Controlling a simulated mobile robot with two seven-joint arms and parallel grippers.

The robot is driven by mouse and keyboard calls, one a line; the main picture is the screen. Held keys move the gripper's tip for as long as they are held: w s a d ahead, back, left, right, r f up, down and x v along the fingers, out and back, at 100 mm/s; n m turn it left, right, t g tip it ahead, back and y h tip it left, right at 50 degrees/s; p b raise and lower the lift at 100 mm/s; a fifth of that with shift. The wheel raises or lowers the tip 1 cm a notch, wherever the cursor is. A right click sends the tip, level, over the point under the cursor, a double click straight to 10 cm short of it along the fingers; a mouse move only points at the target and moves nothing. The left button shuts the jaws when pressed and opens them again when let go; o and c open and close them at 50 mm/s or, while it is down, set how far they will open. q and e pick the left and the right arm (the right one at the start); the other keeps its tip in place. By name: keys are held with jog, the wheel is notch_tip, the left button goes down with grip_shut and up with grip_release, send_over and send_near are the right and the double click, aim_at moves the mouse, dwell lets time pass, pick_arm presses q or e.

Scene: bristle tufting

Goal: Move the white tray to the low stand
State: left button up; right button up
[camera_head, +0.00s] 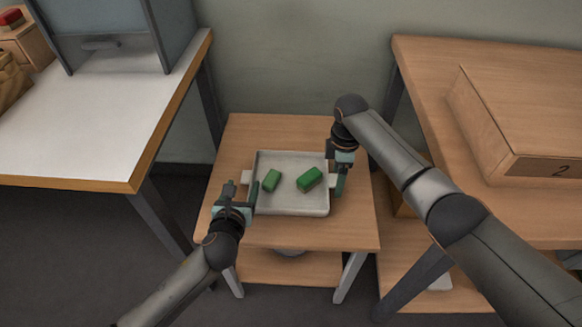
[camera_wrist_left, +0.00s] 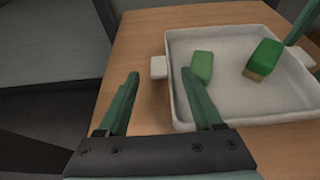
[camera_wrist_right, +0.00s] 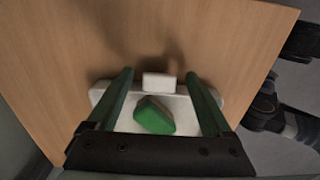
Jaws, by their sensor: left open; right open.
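The white tray (camera_head: 290,207) rests on the low wooden stand (camera_head: 345,228) in the middle of the head view. Two green blocks lie in it, a left one (camera_head: 271,180) and a right one (camera_head: 310,179). My left gripper (camera_head: 236,190) is open at the tray's left side, near the left handle (camera_wrist_left: 158,67), and holds nothing. My right gripper (camera_head: 340,175) is open at the tray's right side. In the right wrist view its fingers (camera_wrist_right: 158,85) appear on either side of the right handle (camera_wrist_right: 158,82). I cannot tell whether they touch it.
A white-topped table (camera_head: 80,125) with a grey cabinet (camera_head: 105,40) stands to the left. A wooden table (camera_head: 430,100) with a box marked 2 (camera_head: 530,120) stands to the right. The stand has bare wood around the tray and a lower shelf (camera_head: 290,266).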

pick_arm(q)
jog(key=v, duration=0.7)
jog(key=shift+s, duration=0.2)
jog(key=shift+s+r, duration=0.1)
pick_arm(e)
jog(key=shift+r, duration=0.1)
notch_tip(320, 180, up, 12)
pick_arm(q)
jog(key=shift+s, duration=0.1)
pick_arm(e)
jog(key=shift+s, duration=0.1)
